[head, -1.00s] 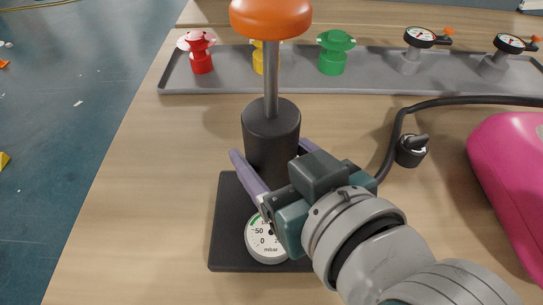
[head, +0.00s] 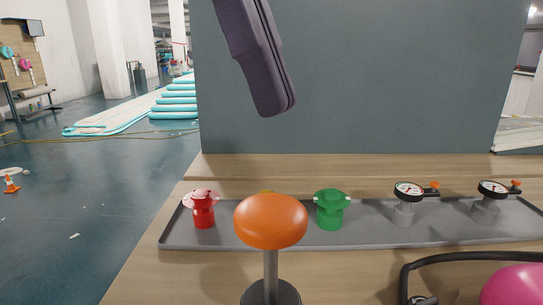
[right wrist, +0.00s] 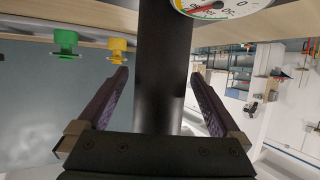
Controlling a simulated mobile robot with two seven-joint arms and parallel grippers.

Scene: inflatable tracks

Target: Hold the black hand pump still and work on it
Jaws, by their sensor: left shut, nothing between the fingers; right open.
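The black hand pump has an orange knob (head: 270,222) on a grey rod (head: 270,272). Only the top of its black cylinder (head: 268,293) shows at the bottom of the head view. My left gripper (head: 275,107) hangs above the knob, apart from it, with its purple fingers shut and empty. In the right wrist view the black cylinder (right wrist: 163,35) stands between the spread fingers of my right gripper (right wrist: 160,75). Gaps show on both sides of the cylinder. The pump's white gauge (right wrist: 220,7) is at the top edge there. The pump's base is hidden.
A grey tray (head: 370,238) behind the pump holds a red valve (head: 203,208), a green valve (head: 331,208), a yellow one mostly hidden by the knob, and two gauges (head: 408,193) (head: 491,190). A black hose (head: 440,259) and a pink object (head: 515,285) are at right.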

